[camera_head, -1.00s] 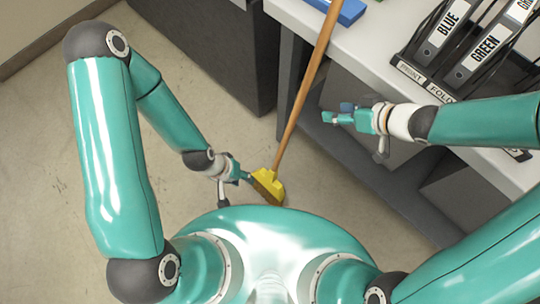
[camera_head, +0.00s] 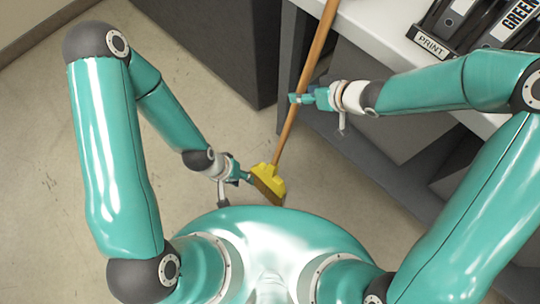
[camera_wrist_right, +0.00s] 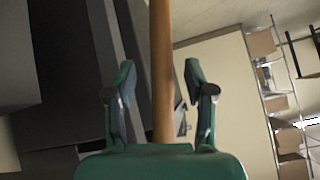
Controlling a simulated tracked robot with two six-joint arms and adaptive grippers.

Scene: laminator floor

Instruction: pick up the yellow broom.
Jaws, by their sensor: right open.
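The yellow broom has a yellow head with brown bristles (camera_head: 268,180) low in the head view, and a long wooden handle (camera_head: 314,50) rising to the top edge, leaning slightly right. My right gripper (camera_head: 296,98) is at the handle's middle, its fingers across it. In the right wrist view the handle (camera_wrist_right: 162,50) runs between the two spread fingers of this gripper (camera_wrist_right: 158,85), with gaps on both sides. My left gripper (camera_head: 244,176) is low, at the left edge of the broom head; its finger opening is too small to tell, and contact is unclear.
A white-topped table (camera_head: 385,35) stands at the right, with a binder rack labelled PRINT (camera_head: 432,44) on it. A dark cabinet (camera_head: 215,45) stands behind. The floor (camera_head: 85,65) at the left is clear. Shelving with boxes (camera_wrist_right: 265,45) shows in the right wrist view.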

